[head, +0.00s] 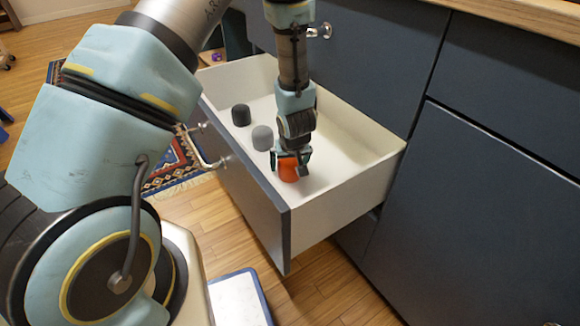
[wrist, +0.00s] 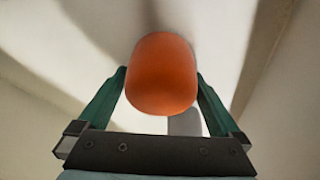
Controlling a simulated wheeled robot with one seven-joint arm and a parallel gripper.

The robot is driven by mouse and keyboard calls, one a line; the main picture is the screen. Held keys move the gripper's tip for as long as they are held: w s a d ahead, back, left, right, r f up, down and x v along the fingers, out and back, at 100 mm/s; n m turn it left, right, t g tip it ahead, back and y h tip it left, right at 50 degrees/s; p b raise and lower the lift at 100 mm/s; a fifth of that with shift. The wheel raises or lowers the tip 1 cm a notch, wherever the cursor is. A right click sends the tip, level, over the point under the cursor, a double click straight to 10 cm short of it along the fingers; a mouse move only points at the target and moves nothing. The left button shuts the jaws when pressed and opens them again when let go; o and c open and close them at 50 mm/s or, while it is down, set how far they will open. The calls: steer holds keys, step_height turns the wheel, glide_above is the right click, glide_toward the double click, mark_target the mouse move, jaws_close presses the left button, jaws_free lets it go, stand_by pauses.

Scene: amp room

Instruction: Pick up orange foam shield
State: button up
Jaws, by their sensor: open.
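The orange foam shield (head: 289,172) stands in the open white drawer, near its front right part. In the wrist view the orange foam shield (wrist: 163,75) is a rounded orange piece between my two green fingers. My gripper (head: 291,160) reaches down into the drawer over it. In the wrist view my gripper (wrist: 162,85) is open, with one finger on each side of the shield. The left finger looks very close to it; I cannot tell whether either finger touches.
A grey foam piece (head: 262,138) and a black one (head: 241,115) stand in the drawer (head: 350,168) to the left of the shield. The drawer walls surround my gripper. Dark cabinet fronts (head: 480,190) stand to the right. A blue-edged white item (head: 240,300) lies on the floor.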

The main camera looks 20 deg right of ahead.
steer(key=shift+c, duration=0.2)
steer(key=c, duration=1.1)
steer(key=shift+o, duration=0.2)
steer(key=shift+r, duration=0.1)
step_height(320, 180, up, 10)
steer(key=p, duration=0.4)
